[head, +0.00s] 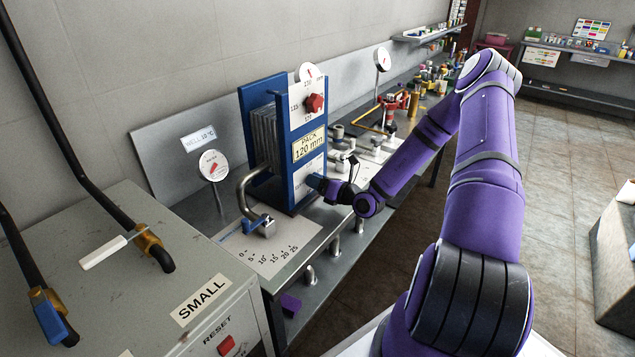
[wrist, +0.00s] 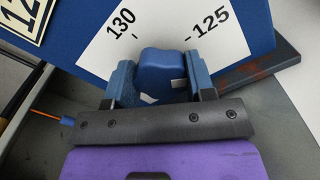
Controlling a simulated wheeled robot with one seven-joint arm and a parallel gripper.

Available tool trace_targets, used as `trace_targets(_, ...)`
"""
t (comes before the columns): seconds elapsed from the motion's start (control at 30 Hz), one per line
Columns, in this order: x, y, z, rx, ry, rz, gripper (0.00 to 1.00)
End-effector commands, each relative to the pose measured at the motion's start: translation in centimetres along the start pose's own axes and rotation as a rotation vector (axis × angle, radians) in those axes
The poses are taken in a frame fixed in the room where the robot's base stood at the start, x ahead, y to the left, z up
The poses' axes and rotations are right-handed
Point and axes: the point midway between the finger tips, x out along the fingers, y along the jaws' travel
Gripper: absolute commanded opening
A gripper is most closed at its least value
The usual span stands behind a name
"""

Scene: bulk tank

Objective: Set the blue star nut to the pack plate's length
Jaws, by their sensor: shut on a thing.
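The blue star nut (wrist: 162,68) sits between the fingers of my gripper (wrist: 160,82) in the wrist view. The fingers close on it from both sides and hide part of its rim. Behind it is a white scale (wrist: 165,25) reading 130 at left and 125 at right; I cannot tell the nut's setting. The pack plate (head: 309,146) reads PACK 120 mm on the front of the blue press; its edge shows in the wrist view (wrist: 22,16). In the head view my gripper (head: 318,184) is at the lower front of the press, and the nut is hidden.
A red star nut (head: 314,103) with its own scale is higher on the press. A bent pipe (head: 252,185) and a blue-handled valve (head: 258,224) stand left of it. A grey cabinet (head: 105,260) is at the near left. Pipe fittings crowd the bench to the right.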

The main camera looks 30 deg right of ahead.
Motion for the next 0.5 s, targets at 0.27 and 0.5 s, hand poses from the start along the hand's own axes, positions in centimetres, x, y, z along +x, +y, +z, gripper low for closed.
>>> trace_targets(0.27, -0.06, -0.07, -0.04, 0.261, 0.001, -0.002, 0.26)
trace_targets(0.5, -0.09, -0.12, -0.05, 0.49, 0.0, -0.002, 0.26)
